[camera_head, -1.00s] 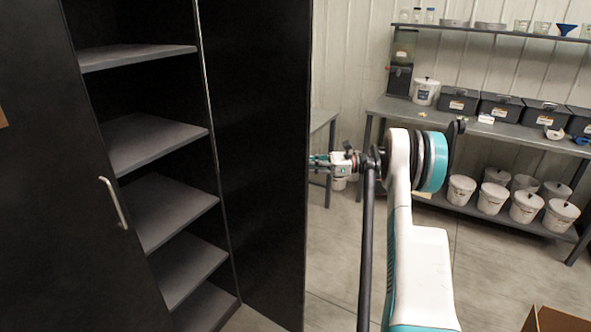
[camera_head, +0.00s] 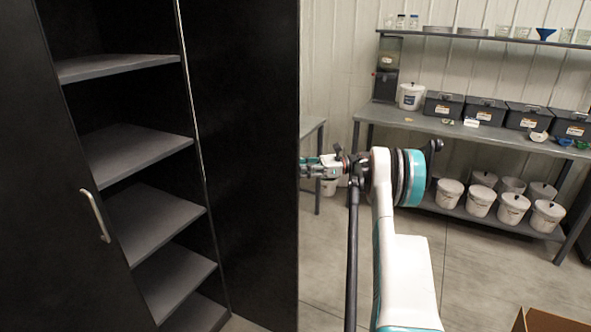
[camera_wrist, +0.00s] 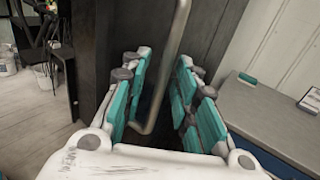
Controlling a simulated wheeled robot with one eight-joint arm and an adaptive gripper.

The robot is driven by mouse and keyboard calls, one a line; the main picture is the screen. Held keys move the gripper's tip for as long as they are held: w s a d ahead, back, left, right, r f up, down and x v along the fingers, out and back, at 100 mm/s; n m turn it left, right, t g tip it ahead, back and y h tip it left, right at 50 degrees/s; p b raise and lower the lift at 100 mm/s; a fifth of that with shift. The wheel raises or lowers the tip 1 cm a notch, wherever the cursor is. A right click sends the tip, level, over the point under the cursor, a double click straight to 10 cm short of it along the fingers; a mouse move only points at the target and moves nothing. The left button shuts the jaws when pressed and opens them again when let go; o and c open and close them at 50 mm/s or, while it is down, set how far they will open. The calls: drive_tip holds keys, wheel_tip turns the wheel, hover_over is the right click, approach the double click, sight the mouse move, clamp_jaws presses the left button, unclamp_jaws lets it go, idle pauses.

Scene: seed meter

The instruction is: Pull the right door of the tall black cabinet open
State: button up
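The tall black cabinet stands at the left in the head view, its shelves (camera_head: 145,147) showing. Its right door (camera_head: 245,165) stands swung wide out, with its inner face showing. The left door (camera_head: 55,220) appears shut and has a silver handle (camera_head: 95,216). My gripper (camera_head: 308,168) is at the free edge of the right door, its tips partly hidden behind that edge. In the wrist view the right door's handle (camera_wrist: 173,50) runs between my gripper's (camera_wrist: 158,100) teal-padded fingers. The fingers are apart, with gaps beside the bar.
A grey workbench (camera_head: 425,122) with black bins (camera_head: 485,110) stands along the back wall. White buckets (camera_head: 480,200) sit on its lower shelf. A cardboard box (camera_head: 550,322) is at the bottom right. The floor (camera_head: 480,270) between is clear.

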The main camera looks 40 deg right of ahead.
drive_tip(key=shift+w+a, duration=0.15)
drive_tip(key=shift+a, duration=0.05)
drive_tip(key=v, duration=1.2)
idle(0.4)
